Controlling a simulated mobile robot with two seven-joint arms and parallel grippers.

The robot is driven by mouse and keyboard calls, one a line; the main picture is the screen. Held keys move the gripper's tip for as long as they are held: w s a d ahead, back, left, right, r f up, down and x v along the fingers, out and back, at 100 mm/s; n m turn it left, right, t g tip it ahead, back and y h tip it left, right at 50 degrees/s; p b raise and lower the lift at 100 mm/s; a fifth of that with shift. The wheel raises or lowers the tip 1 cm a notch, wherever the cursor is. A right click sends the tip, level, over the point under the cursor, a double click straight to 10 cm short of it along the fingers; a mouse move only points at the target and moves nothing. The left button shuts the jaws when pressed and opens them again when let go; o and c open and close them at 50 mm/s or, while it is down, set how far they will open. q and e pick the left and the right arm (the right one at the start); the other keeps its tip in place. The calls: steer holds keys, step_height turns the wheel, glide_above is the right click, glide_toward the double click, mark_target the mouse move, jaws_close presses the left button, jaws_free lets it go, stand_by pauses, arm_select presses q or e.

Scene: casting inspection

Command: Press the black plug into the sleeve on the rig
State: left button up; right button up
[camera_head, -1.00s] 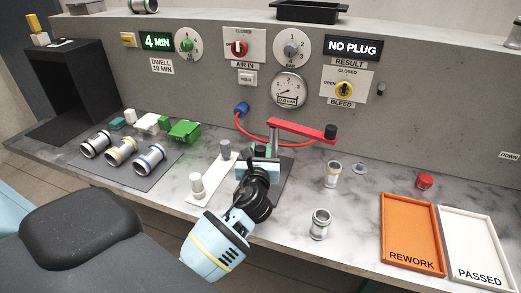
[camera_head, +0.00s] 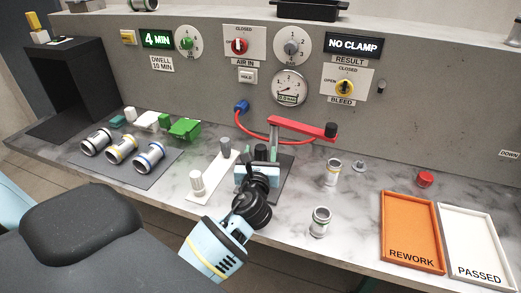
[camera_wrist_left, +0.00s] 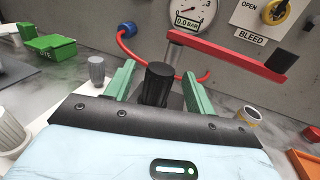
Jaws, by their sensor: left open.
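The black plug (camera_head: 260,151) stands upright at the rig, below the pivot end of the red clamp arm (camera_head: 300,128). In the left wrist view the black plug (camera_wrist_left: 157,84) stands between the two green fingers of my left gripper (camera_wrist_left: 159,76), with a gap on both sides. The left gripper is open and also shows in the head view (camera_head: 259,165), over the rig. The sleeve is hidden behind the gripper, so its contact with the plug cannot be seen. The result display (camera_head: 353,45) reads NO CLAMP. My right gripper is not in view.
The red clamp arm points right, clear of the plug. A white strip (camera_head: 212,172) left of the rig holds a grey plug (camera_head: 225,146) and a white plug (camera_head: 197,181). Metal sleeves (camera_head: 320,222) and the orange rework tray (camera_head: 412,232) are to the right.

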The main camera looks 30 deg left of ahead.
arm_select(q)
steer(key=v, duration=0.6)
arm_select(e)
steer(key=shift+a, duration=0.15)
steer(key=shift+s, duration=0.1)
